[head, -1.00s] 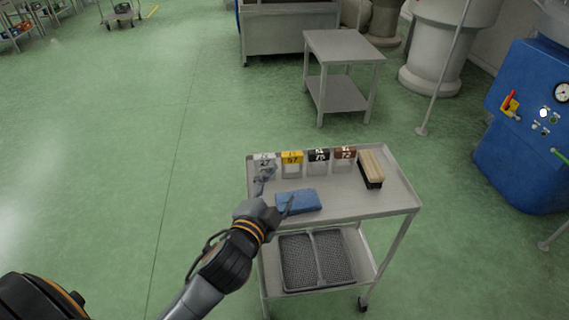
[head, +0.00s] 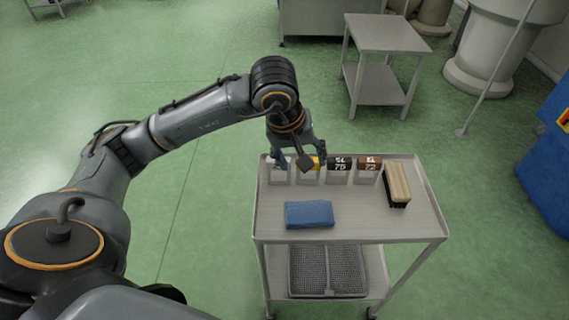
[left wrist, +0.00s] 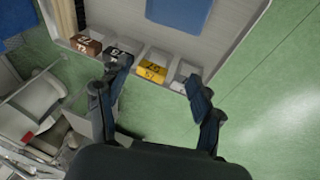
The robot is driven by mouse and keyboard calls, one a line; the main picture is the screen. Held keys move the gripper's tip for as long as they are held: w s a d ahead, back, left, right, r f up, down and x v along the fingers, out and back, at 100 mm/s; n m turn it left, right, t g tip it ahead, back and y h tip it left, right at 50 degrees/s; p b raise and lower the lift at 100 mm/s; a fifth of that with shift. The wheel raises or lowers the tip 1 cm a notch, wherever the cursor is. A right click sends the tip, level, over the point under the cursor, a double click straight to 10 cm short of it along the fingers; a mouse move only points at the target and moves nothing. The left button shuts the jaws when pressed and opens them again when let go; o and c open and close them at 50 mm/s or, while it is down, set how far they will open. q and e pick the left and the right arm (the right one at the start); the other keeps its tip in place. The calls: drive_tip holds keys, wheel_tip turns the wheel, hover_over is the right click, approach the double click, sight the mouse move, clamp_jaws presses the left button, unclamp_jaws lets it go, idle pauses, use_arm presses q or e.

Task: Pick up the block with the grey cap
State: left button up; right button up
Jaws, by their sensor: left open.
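The block with the grey cap (head: 279,175) stands at the left end of a row along the cart's far edge. My gripper partly hides it in the head view; in the left wrist view its pale top (left wrist: 182,77) shows beside one finger. To its right stand a yellow-capped block (head: 314,164), a black-capped block (head: 340,165) and a brown-capped block (head: 369,164). My left gripper (head: 302,160) is open and empty, pointing down above the grey and yellow blocks. In the left wrist view, the yellow cap (left wrist: 152,70) shows between its fingers (left wrist: 158,76). My right gripper is out of view.
The cart top (head: 350,215) also holds a folded blue cloth (head: 309,214) and a wooden-backed brush (head: 397,185). A dark mesh basket (head: 328,272) sits on its lower shelf. A grey table (head: 385,35) stands beyond. Green floor is free to the left.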

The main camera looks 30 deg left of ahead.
use_arm(q)
drive_tip(key=w+a+r+y, duration=0.1)
drive_tip(key=a+r+y, duration=0.15)
drive_tip(key=a, duration=0.45)
hover_over(270, 163)
drive_tip(key=d, duration=0.2)
wheel_tip(270, 163, down, 7)
drive_tip(key=shift+y, duration=0.35)
drive_tip(key=shift+d+p+x, duration=0.15)
drive_tip(key=shift+p+x, duration=0.3)
drive_tip(key=shift+x, duration=1.15)
drive_tip(key=shift+d+p+x, duration=0.1)
drive_tip(key=shift+p+x, duration=0.35)
drive_tip(key=shift+x, duration=1.15)
drive_tip(key=c, duration=0.8)
drive_tip(key=shift+c, duration=0.9)
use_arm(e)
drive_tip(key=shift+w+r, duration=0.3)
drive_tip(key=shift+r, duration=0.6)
use_arm(q)
drive_tip(key=shift+r, duration=0.1)
